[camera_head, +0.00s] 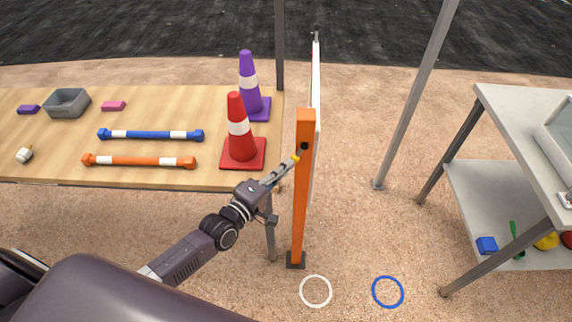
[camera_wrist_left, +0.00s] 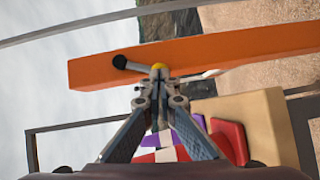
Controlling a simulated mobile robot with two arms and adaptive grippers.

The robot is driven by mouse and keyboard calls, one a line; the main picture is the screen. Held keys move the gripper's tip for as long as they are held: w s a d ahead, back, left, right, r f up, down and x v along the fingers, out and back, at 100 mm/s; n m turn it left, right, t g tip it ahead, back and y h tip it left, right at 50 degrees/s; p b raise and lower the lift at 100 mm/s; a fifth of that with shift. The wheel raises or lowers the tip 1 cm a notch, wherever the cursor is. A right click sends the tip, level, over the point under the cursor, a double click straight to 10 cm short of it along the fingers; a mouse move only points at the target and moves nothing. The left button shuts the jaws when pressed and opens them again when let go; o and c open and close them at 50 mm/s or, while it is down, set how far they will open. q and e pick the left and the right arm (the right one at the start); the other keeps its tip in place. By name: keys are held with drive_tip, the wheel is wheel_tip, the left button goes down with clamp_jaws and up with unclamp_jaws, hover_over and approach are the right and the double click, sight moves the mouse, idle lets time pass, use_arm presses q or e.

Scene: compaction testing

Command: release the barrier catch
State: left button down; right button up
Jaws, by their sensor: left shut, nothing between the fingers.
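The barrier's orange post (camera_head: 303,190) stands upright right of the wooden table, with a white barrier panel (camera_head: 316,75) running back from it. The catch, a small lever with a black pivot (camera_head: 304,146) and a yellow tip (camera_head: 296,157), is near the post's top. In the left wrist view the black pivot (camera_wrist_left: 120,62) and yellow tip (camera_wrist_left: 158,67) show against the orange post (camera_wrist_left: 220,52). My left gripper (camera_head: 293,161) is shut, with its fingertips at the yellow tip; whether they touch it I cannot tell. My right gripper is not in view.
The wooden table (camera_head: 60,150) holds a red cone (camera_head: 238,130) and a purple cone (camera_head: 249,85) close to my left gripper, plus a blue bar (camera_head: 150,135) and an orange bar (camera_head: 140,160). A grey shelf table (camera_head: 510,110) stands right. Ground between is mostly clear, with white (camera_head: 316,304) and blue rings (camera_head: 388,304).

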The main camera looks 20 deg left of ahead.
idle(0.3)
use_arm(q)
drive_tip(key=d+f+n+t+b, duration=0.1)
drive_tip(key=b, duration=0.3)
drive_tip(key=n+t+b, duration=0.1)
drive_tip(key=n+b, duration=0.1)
drive_tip(key=b, duration=0.2)
drive_tip(key=shift+w+d+f+h, duration=0.3)
drive_tip(key=shift+d+f, duration=0.1)
drive_tip(key=shift+d+b, duration=0.1)
drive_tip(key=shift+b, duration=0.4)
drive_tip(key=shift+w+d+r, duration=0.1)
drive_tip(key=shift+w+d, duration=0.05)
drive_tip(key=shift+d, duration=0.2)
